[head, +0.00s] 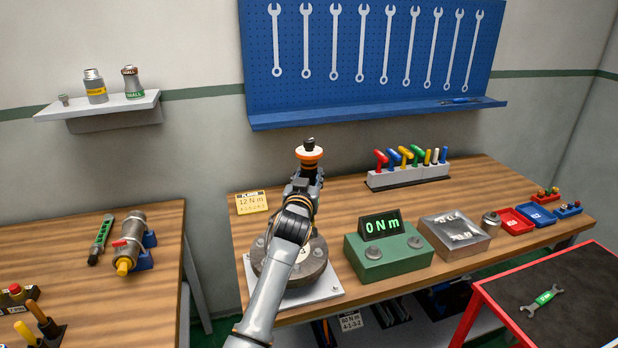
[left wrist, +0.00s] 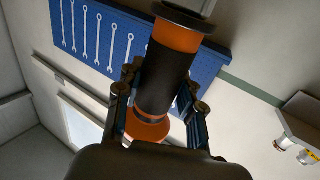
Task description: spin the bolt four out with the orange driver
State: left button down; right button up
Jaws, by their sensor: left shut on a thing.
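The orange driver (head: 309,155), orange with a black grip band, stands above the workbench in the head view. My left gripper (head: 306,178) is shut on it. In the left wrist view the driver (left wrist: 168,75) lies between the two fingers of the left gripper (left wrist: 160,100). Below the gripper is a round grey flange (head: 266,262) on a pale plate, with a label reading 4 partly showing. My arm covers much of the flange, so the bolts and the driver's lower end are hidden. My right gripper is not in view.
A green torque box (head: 388,256) reading 0 Nm stands right of the flange. Beyond it are a metal tray (head: 455,235), a red bin (head: 518,219) and a blue bin (head: 537,214). A rack of coloured-handled tools (head: 408,174) stands behind. A yellow 12 Nm card (head: 251,202) is at the left.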

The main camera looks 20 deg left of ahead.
aim_at(308, 167)
pick_arm(q)
jog(key=shift+r+p, duration=1)
jog(key=shift+r, duration=0.85)
jog(key=shift+f, duration=0.1)
